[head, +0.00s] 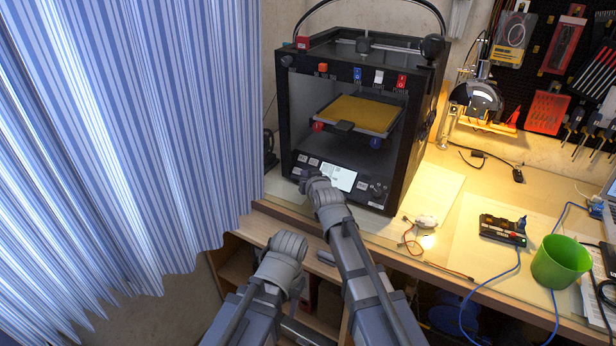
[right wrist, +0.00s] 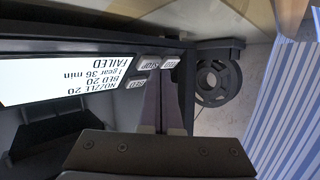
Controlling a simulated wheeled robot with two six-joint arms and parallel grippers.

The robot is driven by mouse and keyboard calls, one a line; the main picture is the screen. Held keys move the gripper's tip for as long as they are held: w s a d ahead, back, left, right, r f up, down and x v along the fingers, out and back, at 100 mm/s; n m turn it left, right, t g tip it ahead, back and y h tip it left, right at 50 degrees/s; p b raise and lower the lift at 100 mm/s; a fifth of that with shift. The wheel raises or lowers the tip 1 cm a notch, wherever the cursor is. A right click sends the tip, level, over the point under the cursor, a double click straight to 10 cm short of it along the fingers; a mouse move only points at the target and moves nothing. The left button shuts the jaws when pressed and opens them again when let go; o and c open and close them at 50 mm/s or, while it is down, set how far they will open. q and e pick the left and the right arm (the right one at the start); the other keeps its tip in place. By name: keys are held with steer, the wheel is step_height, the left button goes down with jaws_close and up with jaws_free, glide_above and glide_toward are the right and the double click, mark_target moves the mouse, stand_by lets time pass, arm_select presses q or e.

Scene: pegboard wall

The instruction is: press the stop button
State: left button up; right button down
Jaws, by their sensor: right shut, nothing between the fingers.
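The stop button (right wrist: 147,63) sits beside the screen on the front panel of a black 3D printer (head: 394,150). In the right wrist view its label appears upside down. My right gripper (head: 308,176) is at the panel, left of the lit screen (head: 337,177), and hides part of the button area in the head view. In the wrist view its fingers (right wrist: 160,97) are shut and empty, with the tips close to the stop button. I cannot tell if they touch it. My left arm shows low in the head view, but its fingers do not.
Other buttons, one marked BED (right wrist: 136,82), lie close around the stop button. The screen reads FAILED. A striped curtain (head: 130,130) hangs at left. A green cup (head: 561,262), a small black device (head: 503,230) and cables occupy the bench at right.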

steer(key=shift+w+d+f+b, duration=0.15)
steer(key=shift+w+f+b, duration=0.1)
steer(key=shift+f+b, duration=0.1)
stand_by(0.8)
steer(key=shift+s+r, duration=0.1)
stand_by(0.3)
steer(key=shift+s+a+r+p, duration=0.3)
steer(key=shift+s+r+p, duration=0.1)
steer(key=shift+r+p, duration=0.25)
steer(key=s+r+p, duration=0.1)
steer(key=s+a+r+p, duration=0.1)
steer(key=r+p, duration=0.1)
steer(key=p, duration=0.1)
steer(key=shift+s+a+r, duration=0.3)
steer(key=shift+s+r, duration=0.05)
steer(key=shift+s, duration=0.05)
steer(key=shift+s+f, duration=0.1)
stand_by(0.6)
